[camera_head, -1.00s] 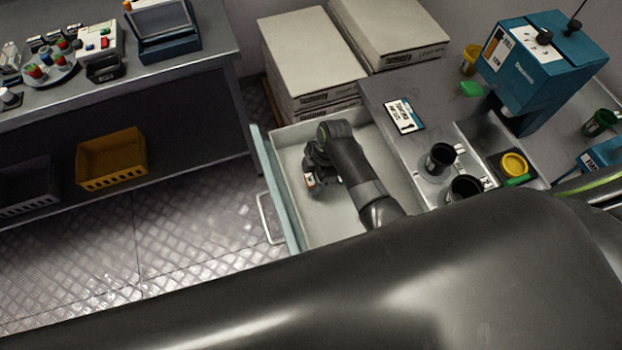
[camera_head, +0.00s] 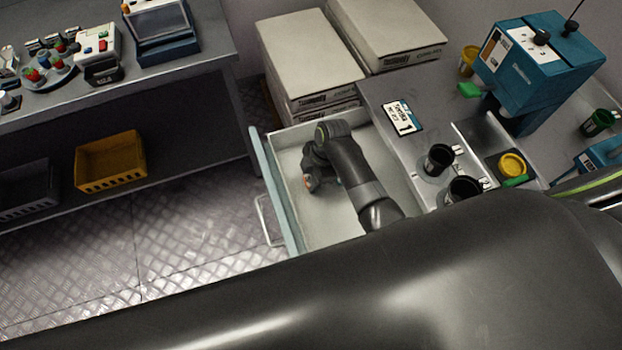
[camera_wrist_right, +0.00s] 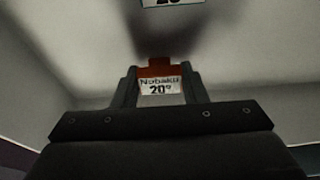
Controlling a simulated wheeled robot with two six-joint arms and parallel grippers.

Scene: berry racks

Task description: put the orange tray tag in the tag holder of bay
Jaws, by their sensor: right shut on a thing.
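My right gripper (camera_head: 308,184) is down inside the open drawer (camera_head: 268,180). It is shut on the orange tray tag, which shows in the right wrist view (camera_wrist_right: 158,71) as an orange-red piece with a white label reading "Nobaku 20°", between the two fingers. In the head view only a small orange bit of the tag (camera_head: 307,181) shows by the fingertips. Part of another white label (camera_wrist_right: 172,2) is cut off at the top edge of the wrist view. My left gripper is not in view. I cannot make out a tag holder.
The grey counter (camera_head: 385,92) right of the drawer carries a printed card (camera_head: 402,118), black cups (camera_head: 438,160) and a blue machine (camera_head: 537,65). Cardboard boxes (camera_head: 310,55) stand behind the drawer. A bench (camera_head: 215,55) with a yellow crate (camera_head: 110,162) below is at left.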

